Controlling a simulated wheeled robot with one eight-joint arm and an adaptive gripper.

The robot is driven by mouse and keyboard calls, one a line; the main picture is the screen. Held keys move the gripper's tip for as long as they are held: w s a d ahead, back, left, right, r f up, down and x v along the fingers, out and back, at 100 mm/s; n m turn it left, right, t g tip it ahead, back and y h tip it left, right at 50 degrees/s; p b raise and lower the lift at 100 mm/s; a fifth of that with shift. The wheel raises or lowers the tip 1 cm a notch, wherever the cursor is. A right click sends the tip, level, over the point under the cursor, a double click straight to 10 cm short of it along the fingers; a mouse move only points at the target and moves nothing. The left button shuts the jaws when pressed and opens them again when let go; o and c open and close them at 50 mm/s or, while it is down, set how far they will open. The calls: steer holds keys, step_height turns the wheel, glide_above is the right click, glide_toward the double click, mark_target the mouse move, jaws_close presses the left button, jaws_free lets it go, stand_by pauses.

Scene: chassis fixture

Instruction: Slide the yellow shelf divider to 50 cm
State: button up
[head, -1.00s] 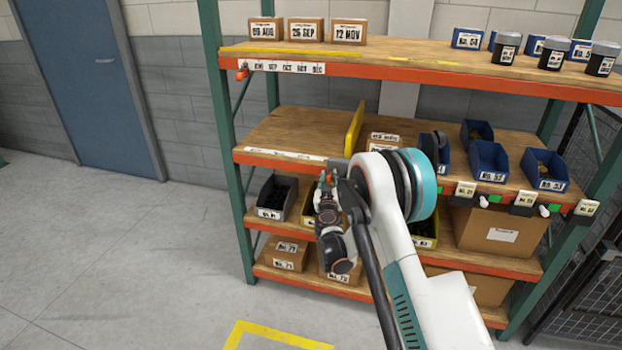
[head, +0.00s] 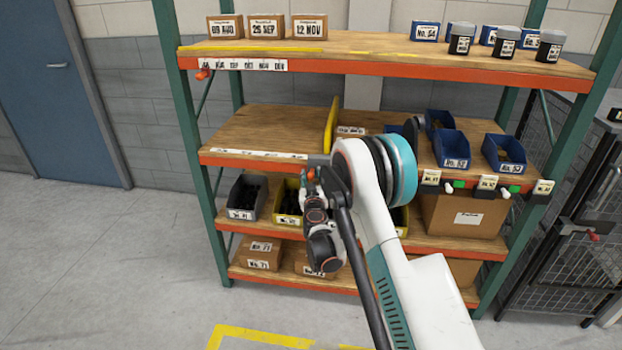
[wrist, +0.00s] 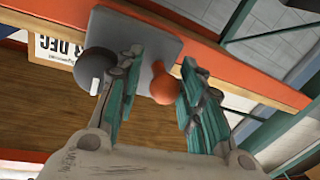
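The yellow shelf divider (head: 332,125) stands upright across the middle shelf, just right of the visible part of a white scale strip (head: 258,154). The strip's numbers are too small to read. My gripper (head: 312,178) is at the shelf's front edge, below the divider's front end. In the wrist view, a grey plate (wrist: 140,45) sits against the orange beam, with an orange knob (wrist: 163,82) and a dark round knob (wrist: 97,65). My gripper (wrist: 157,85) is open, its teal-padded fingers on either side of the orange knob. The right finger looks nearer to it; contact cannot be told.
The middle shelf (head: 265,128) is clear left of the divider. A cardboard box (head: 352,130) and blue bins (head: 452,149) stand right of it. The upper shelf's orange beam (head: 400,69) is above; a grey bin (head: 246,198) and a yellow bin (head: 288,202) are below.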

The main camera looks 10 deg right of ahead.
steer(key=s+a, duration=0.1)
steer(key=s, duration=0.6)
steer(key=shift+s, duration=0.2)
steer(key=s+d+r+m+g+h, duration=0.1)
steer(key=s+d+r, duration=0.15)
steer(key=r, duration=0.35)
steer(key=s+d+r+m+g+h, duration=0.1)
steer(key=d+r, duration=0.2)
steer(key=r, duration=0.3)
steer(key=s+d+r+g, duration=0.35)
steer(key=s+r, duration=0.45)
steer(key=s, duration=0.4)
steer(key=s+a+f+g+y, duration=0.1)
steer(key=s+a, duration=0.1)
steer(key=s, duration=0.8)
steer(key=s+a+f+n+g+y, duration=0.1)
steer(key=s+a+g+y, duration=0.1)
steer(key=s, duration=0.8)
steer(key=s+a+f+g+y, duration=0.1)
steer(key=s+a+g, duration=0.1)
steer(key=s, duration=0.9)
steer(key=shift+f+n+y, duration=0.25)
steer(key=shift+n+y, duration=0.05)
steer(key=shift+y, duration=0.1)
